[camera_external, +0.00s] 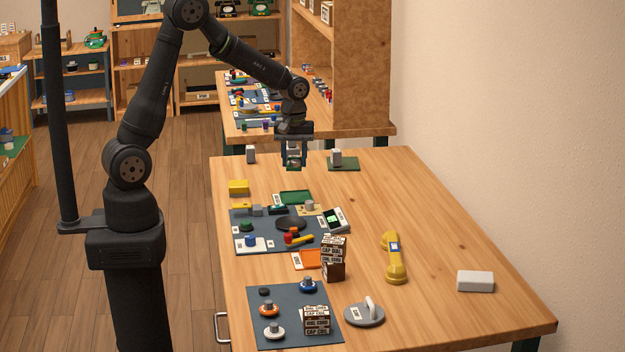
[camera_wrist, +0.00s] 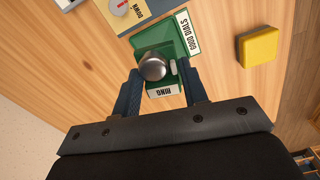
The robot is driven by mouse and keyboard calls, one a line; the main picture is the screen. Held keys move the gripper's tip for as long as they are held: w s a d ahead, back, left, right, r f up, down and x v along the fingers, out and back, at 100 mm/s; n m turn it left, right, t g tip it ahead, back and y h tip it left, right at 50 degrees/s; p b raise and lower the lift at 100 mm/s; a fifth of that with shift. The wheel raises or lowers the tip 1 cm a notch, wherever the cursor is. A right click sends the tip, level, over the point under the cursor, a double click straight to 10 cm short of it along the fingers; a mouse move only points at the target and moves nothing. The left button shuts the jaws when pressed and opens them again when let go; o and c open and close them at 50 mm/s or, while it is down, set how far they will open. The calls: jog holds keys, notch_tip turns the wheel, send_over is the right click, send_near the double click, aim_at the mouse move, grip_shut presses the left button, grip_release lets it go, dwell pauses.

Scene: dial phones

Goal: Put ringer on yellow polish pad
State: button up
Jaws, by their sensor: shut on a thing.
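The ringer (camera_wrist: 153,68) has a round silver bell on a green base with a white "RING" label. In the wrist view it sits between my fingers. My gripper (camera_external: 294,165) is shut on the ringer, above the far part of the table; the ringer shows small in the external view (camera_external: 294,160). The yellow polish pad appears as a yellow block (camera_external: 238,187) near the table's left edge, left of my gripper and nearer the camera. It also shows at the right of the wrist view (camera_wrist: 259,47), apart from the ringer.
A green "GOOD DIALS" tray (camera_external: 294,198) lies nearby, partly behind the ringer in the wrist view. A dark mat (camera_external: 268,239) holds several parts. A green mat (camera_external: 347,167) with a grey piece is at the back. A yellow handset (camera_external: 395,262) lies at right.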

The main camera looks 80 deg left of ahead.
jog(key=s+d+r+m, duration=0.2)
jog(key=s+r, duration=0.2)
jog(key=s, duration=1)
send_over(238, 183)
notch_tip(238, 183, down, 7)
jog(key=shift+r, duration=0.1)
jog(key=shift+f, duration=2.05)
jog(key=shift+f, duration=0.15)
jog(key=o, duration=1.1)
